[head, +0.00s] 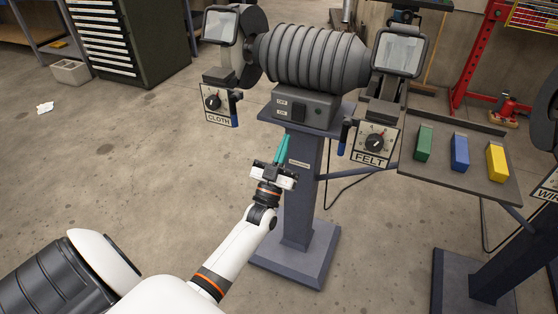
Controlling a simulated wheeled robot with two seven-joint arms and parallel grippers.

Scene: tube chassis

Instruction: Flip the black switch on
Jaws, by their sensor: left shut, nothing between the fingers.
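A grey buffing machine (312,55) stands on a pedestal. My left gripper (285,137) has teal fingers and is shut and empty. In the picture its fingertips are just below and left of the switch, in front of the pedestal top, apart from the switch as far as I can tell. My right gripper is not in view.
A dial box marked CLOTH (215,104) hangs left, and one marked FELT (374,141) right. A side shelf (455,180) holds green (424,143), blue (460,153) and yellow (496,162) blocks. A second pedestal (500,265) stands at the right. The floor at left is mostly clear.

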